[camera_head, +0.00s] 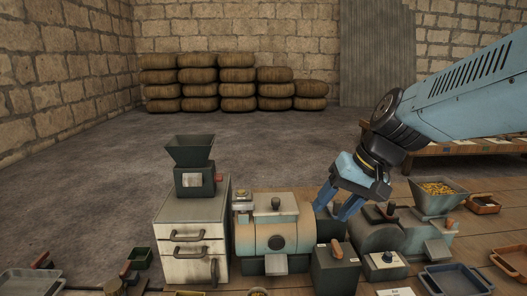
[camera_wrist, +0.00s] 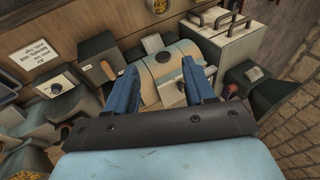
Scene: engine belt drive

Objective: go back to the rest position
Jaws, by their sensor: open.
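My gripper (camera_head: 337,207) comes down from the right on my blue arm. In the head view it hangs over the right end of the cream and teal engine-like machine (camera_head: 272,231), close above a dark box with an orange-brown lever (camera_head: 335,262). In the wrist view my gripper's two blue fingers (camera_wrist: 162,88) stand wide apart with nothing between them. The cream machine (camera_wrist: 172,62) lies beyond and below the fingertips. I cannot tell whether the fingers touch anything.
A cream drawer cabinet (camera_head: 190,245) with a dark hopper (camera_head: 192,160) stands left. A grain-filled hopper (camera_head: 437,195) and trays (camera_head: 455,279) stand right. Stacked sacks (camera_head: 217,82) line the back wall. The floor (camera_head: 110,175) between is clear.

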